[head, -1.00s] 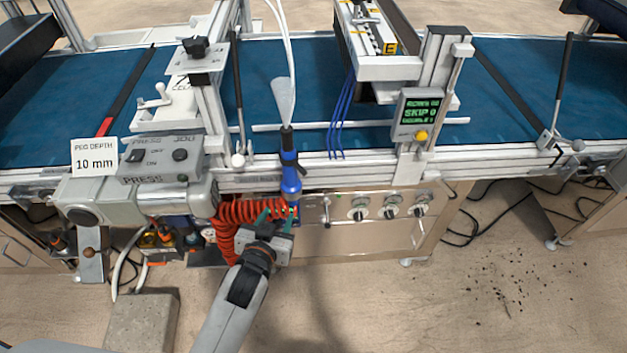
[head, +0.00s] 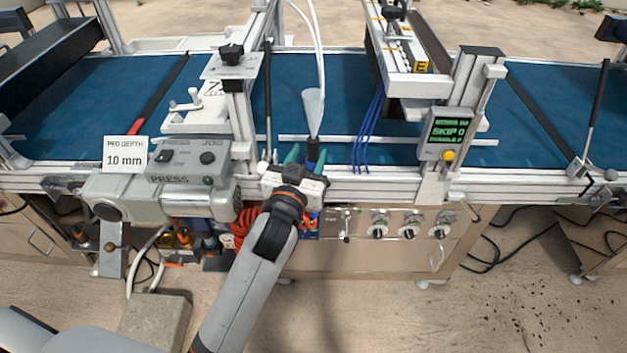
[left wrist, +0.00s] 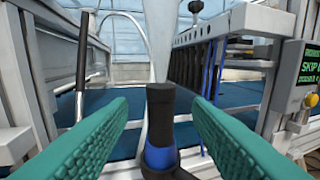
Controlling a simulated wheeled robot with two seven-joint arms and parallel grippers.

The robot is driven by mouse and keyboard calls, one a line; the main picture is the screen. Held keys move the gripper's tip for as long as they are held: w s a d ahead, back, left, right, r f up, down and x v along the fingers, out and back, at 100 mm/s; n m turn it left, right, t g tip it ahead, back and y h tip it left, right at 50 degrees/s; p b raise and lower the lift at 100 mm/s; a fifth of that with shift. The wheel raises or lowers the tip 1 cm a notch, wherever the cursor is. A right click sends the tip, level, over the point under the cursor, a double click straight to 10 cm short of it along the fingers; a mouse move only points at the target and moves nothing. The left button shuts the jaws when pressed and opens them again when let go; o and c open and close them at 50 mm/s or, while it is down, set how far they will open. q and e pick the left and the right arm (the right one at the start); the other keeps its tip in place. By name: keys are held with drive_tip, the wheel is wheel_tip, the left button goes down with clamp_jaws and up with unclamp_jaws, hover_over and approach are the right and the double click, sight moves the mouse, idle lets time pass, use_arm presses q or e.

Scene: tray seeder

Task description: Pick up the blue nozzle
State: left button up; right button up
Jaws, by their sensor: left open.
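The blue nozzle (head: 312,164) stands upright at the front rail of the machine, with a black collar and a pale translucent cone above it. My left gripper (head: 306,158) is at the nozzle and hides most of its blue body in the head view. In the left wrist view the blue nozzle (left wrist: 160,157) with its black top stands between the two green fingers of my left gripper (left wrist: 160,108). The fingers are open, with a visible gap on each side of it. My right gripper is in neither view.
A blue belt (head: 400,140) runs behind the aluminium front rail (head: 370,187). A press unit (head: 187,160) stands to the left and a green-lettered display (head: 447,134) to the right. Thin blue tubes (head: 369,130) hang right of the nozzle. A red coiled hose (head: 245,222) hangs below.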

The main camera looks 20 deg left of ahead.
sight(312, 149)
use_arm(q)
drive_tip(key=w, duration=0.4)
drive_tip(key=shift+w, duration=0.15)
clamp_jaws()
